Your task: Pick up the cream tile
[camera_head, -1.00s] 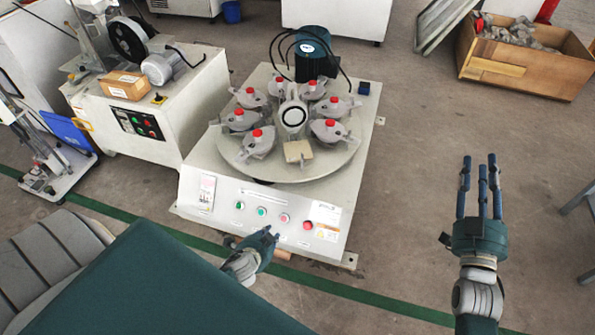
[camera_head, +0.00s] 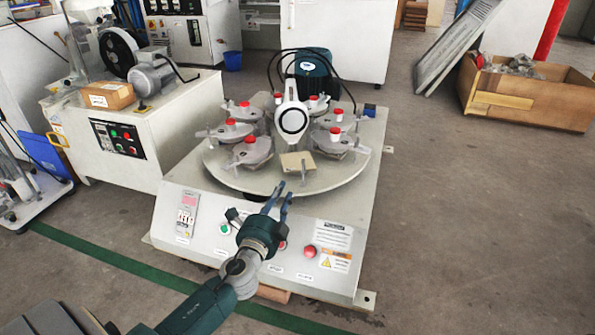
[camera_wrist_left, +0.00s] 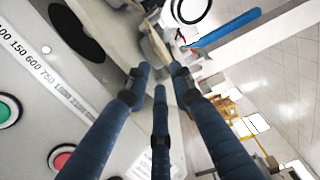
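The cream tile (camera_head: 297,161) is a small square block near the front edge of the round grey turntable (camera_head: 240,181) on the test machine, in the head view. My left gripper (camera_head: 279,187) comes in over the machine's front panel, just in front of the tile and slightly left of it. Its fingers are apart with nothing between them, and a gap shows between them and the tile. In the left wrist view the spread fingers (camera_wrist_left: 159,78) point toward a beige block-like shape, which may be the tile. My right gripper is out of the head view.
Several grey clamps with red knobs (camera_head: 251,140) ring the turntable. A white post with a round black ring (camera_head: 291,122) stands at its centre, behind the tile. Buttons cover the front panel (camera_head: 335,240). The floor to the right is clear up to a wooden crate (camera_head: 530,98).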

